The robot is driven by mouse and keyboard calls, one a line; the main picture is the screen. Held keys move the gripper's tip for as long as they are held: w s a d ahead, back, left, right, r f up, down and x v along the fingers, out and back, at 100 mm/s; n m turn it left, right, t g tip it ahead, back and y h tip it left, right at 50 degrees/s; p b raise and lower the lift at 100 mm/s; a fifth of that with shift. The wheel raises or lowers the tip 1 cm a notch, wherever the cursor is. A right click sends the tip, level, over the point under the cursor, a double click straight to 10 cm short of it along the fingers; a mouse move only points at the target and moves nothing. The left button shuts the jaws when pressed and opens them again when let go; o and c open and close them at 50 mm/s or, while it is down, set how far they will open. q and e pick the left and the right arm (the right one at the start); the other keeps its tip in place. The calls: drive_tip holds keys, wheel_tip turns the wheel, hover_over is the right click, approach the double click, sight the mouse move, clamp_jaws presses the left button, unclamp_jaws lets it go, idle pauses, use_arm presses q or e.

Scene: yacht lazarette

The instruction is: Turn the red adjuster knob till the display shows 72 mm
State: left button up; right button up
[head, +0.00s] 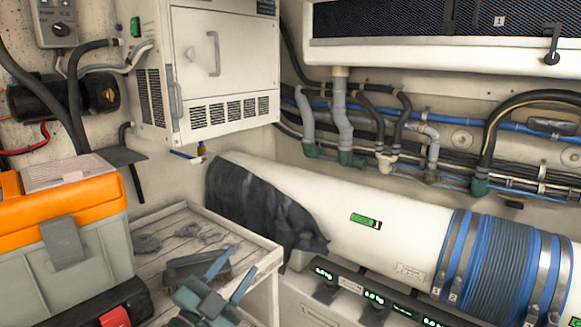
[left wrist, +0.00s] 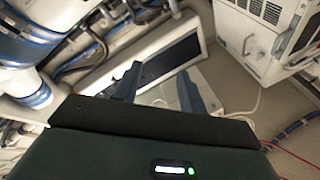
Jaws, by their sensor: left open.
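No red adjuster knob can be made out in either view. A row of small displays with green digits, one of them (head: 322,272), sits on a dark strip below the white pipe at the lower middle of the head view. The digits are too small to read surely. My left gripper (head: 232,270) is open and empty, over the slatted bench at the bottom of the head view, left of the displays. Its two fingers also show apart in the left wrist view (left wrist: 160,85). My right gripper is not in view.
An orange and grey toolbox (head: 65,225) stands at the left, with a black case with a red latch (head: 115,317) before it. A brush (head: 200,265) lies on the slatted bench (head: 190,215). A dark cloth (head: 255,200) drapes over the white pipe (head: 310,195).

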use_arm(q)
drive_tip(key=s+a+f+n+g+y, duration=0.2)
drive_tip(key=s+f+n+g+y, duration=0.2)
drive_tip(key=s+f, duration=0.7)
drive_tip(key=s+a+f+n+g+y, duration=0.2)
drive_tip(key=s+f+n+g+y, duration=0.2)
drive_tip(key=s+f+n, duration=0.3)
drive_tip(key=s+f, duration=0.5)
drive_tip(key=f, duration=0.5)
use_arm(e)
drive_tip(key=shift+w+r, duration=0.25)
use_arm(q)
drive_tip(key=shift+a, duration=0.1)
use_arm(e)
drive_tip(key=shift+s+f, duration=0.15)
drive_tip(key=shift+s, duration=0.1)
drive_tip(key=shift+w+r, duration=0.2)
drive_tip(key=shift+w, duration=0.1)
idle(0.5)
